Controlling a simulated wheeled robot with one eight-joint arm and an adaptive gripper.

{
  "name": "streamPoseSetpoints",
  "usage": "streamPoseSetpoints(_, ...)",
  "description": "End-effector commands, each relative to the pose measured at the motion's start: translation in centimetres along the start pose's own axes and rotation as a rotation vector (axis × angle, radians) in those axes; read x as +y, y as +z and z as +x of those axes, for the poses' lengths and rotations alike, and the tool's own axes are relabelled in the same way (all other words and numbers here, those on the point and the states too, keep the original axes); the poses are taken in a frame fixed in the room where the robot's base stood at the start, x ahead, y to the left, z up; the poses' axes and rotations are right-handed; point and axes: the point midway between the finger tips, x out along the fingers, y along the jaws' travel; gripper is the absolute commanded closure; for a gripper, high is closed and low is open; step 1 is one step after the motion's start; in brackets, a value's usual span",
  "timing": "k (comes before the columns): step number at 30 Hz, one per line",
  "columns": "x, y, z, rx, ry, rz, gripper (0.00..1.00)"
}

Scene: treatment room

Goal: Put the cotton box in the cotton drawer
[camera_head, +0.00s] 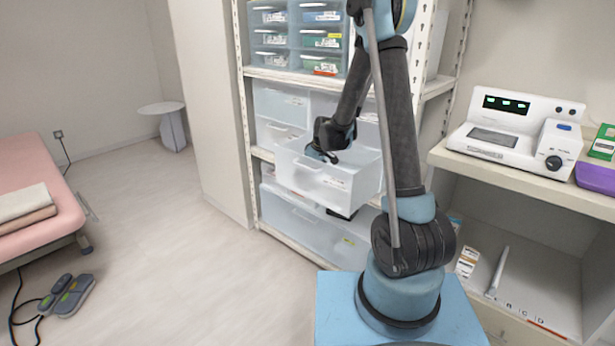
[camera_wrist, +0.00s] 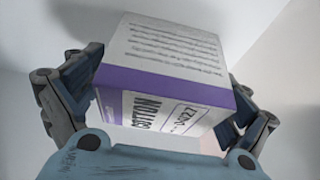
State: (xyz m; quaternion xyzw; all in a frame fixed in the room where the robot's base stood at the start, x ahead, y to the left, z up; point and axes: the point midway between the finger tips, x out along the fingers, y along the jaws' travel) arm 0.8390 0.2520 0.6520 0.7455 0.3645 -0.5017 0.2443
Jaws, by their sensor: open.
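The cotton box (camera_wrist: 165,55), white with a purple band and the word COTTON, shows large in the wrist view. My gripper (camera_wrist: 165,100) has its two fingers spread open, one on each side of the box; I cannot tell whether either touches it. In the head view, my gripper (camera_head: 322,153) reaches down over the rim of a pulled-out, translucent white drawer (camera_head: 320,188). The box cannot be made out in the head view, hidden by the drawer wall and gripper. Pale, plain surfaces surround the box in the wrist view.
More translucent drawers (camera_head: 300,222) are below and beside the open one, with small blue drawers (camera_head: 296,38) above. A counter (camera_head: 540,182) with a white device (camera_head: 515,128) stands at right. A pink bed (camera_head: 30,190) is at left; the floor (camera_head: 180,250) between is mostly clear.

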Motion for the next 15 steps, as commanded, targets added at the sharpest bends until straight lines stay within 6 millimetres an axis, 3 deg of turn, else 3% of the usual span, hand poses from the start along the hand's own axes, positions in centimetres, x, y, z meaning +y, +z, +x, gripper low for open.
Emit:
streamPoseSetpoints(5,0.0,0.0,-1.0,0.000,0.000,0.000,0.05)
streamPoseSetpoints(15,0.0,0.1,-5.3,0.000,0.000,0.000,0.05)
